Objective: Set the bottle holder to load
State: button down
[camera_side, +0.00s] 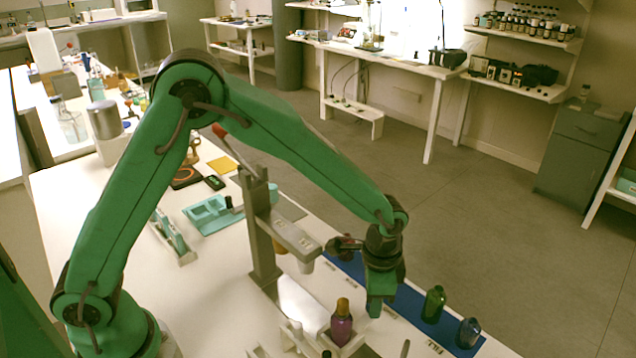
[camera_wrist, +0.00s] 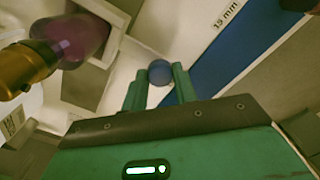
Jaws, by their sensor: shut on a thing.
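The bottle holder (camera_side: 292,334) is a low white fixture at the front of the table, partly cut off by the frame. A purple bottle with a gold cap (camera_side: 341,325) stands upright at it; in the wrist view the bottle (camera_wrist: 78,38) shows at upper left, beside white walls. My gripper (camera_side: 376,306) is low over the table, just right of the bottle. In the wrist view its two green fingers are shut on a small round blue knob (camera_wrist: 160,71). What the knob joins below is hidden. The bottle is outside the fingers.
A metal stand (camera_side: 262,235) with a red-ended lever rises behind the holder. A blue strip (camera_side: 408,300) along the table's right edge carries a green bottle (camera_side: 433,305) and a blue-grey bottle (camera_side: 468,333). A teal tray (camera_side: 208,215) lies farther back.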

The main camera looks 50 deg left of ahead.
jog(key=shift+d, duration=0.9)
jog(key=c, duration=1.1)
grip_release()
jog(key=shift+r, duration=3.95)
jog(key=shift+a, duration=0.1)
